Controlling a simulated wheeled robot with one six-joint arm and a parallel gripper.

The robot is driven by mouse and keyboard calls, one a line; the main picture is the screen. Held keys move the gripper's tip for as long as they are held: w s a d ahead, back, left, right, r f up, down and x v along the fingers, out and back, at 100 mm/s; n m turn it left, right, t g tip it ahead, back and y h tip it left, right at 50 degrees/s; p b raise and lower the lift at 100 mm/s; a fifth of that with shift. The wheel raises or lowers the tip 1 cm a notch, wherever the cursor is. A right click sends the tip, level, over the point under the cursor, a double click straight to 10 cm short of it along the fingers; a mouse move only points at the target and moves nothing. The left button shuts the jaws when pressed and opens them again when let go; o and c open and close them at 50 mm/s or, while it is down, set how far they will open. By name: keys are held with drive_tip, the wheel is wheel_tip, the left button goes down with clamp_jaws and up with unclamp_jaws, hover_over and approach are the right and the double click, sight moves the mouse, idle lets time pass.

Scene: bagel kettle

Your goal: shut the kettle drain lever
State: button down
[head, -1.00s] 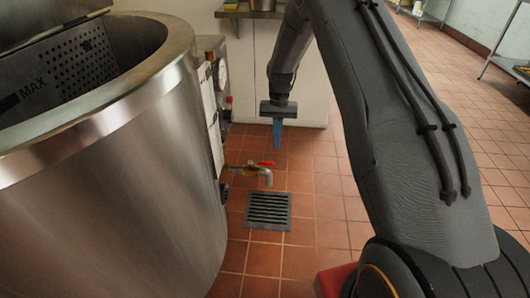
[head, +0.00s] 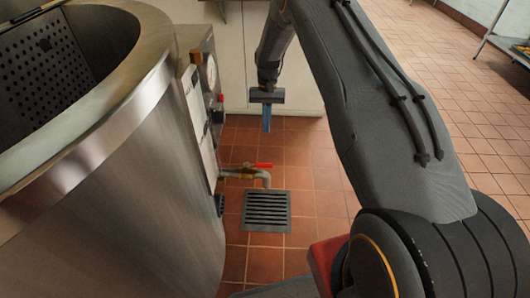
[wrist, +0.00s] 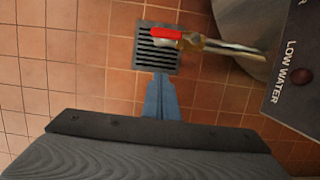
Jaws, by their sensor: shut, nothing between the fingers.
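The drain lever (head: 264,165) has a red handle on a brass valve. It sits on a pipe (head: 262,176) that comes out of the lower side of the steel kettle (head: 150,190) and bends down above a floor grate (head: 267,226). The lever also shows in the wrist view (wrist: 166,33), its red handle pointing left along the pipe. My gripper (head: 267,127) points down, its blue fingers shut and empty, above and behind the lever in the head view. In the wrist view its fingers (wrist: 161,82) are apart from the lever.
A control panel (head: 205,95) with a gauge is on the kettle's right side. A "LOW WATER" label (wrist: 290,70) shows in the wrist view. A white cabinet (head: 240,60) stands behind.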

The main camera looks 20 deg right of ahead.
sight(258, 165)
drive_tip(key=s+a+f, duration=0.2)
drive_tip(key=s+f, duration=0.4)
drive_tip(key=f, duration=0.3)
drive_tip(key=shift+a+f, duration=0.15)
drive_tip(key=shift+f, duration=0.2)
drive_tip(key=shift+s, duration=0.1)
idle(0.3)
